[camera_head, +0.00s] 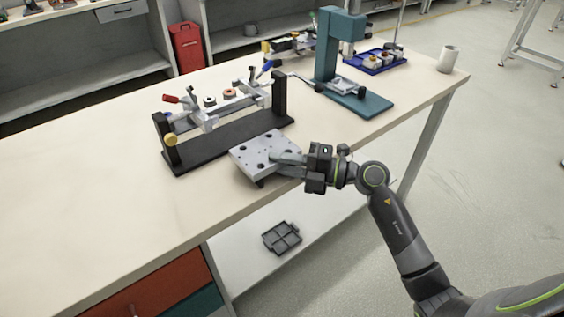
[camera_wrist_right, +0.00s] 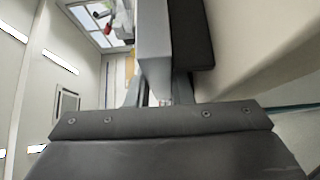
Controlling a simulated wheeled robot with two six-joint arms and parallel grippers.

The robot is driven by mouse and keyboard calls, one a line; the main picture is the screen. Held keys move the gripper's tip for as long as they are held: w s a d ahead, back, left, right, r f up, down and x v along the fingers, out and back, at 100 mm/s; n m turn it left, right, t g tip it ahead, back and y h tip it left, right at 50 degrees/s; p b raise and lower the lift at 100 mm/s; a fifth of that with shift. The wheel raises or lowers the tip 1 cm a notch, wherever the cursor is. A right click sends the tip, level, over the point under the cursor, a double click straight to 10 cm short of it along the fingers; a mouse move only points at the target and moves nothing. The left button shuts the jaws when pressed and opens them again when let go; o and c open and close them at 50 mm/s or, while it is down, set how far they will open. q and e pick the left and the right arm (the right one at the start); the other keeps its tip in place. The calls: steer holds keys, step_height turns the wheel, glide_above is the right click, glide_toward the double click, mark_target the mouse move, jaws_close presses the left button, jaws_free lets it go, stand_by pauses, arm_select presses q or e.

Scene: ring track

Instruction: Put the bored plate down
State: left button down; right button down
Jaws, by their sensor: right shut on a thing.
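The bored plate (camera_head: 262,151) is a light grey metal block with several dark holes. In the head view it is near the front edge of the bench, close to the black base of the track fixture. My right gripper (camera_head: 290,160) is shut on the plate's right side. In the right wrist view the plate (camera_wrist_right: 153,45) shows edge-on between the fingers. I cannot tell whether the plate touches the bench top. My left gripper is not in view.
A black fixture (camera_head: 225,138) with clamps stands behind the plate. A teal press (camera_head: 337,60), a blue tray (camera_head: 375,61) and a white cup (camera_head: 447,59) are farther back. The bench top (camera_head: 80,190) is clear at the left. A grey divided tray (camera_head: 282,238) lies on the lower shelf.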

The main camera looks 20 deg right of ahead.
steer(key=c, duration=1.3)
jaws_free()
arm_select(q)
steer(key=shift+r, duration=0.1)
arm_select(e)
steer(key=shift+s+d, duration=0.1)
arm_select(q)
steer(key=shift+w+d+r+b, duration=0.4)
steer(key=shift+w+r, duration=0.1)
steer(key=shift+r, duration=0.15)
arm_select(e)
steer(key=v, duration=1.1)
steer(key=shift+s+d, duration=0.25)
steer(key=shift+d, duration=0.05)
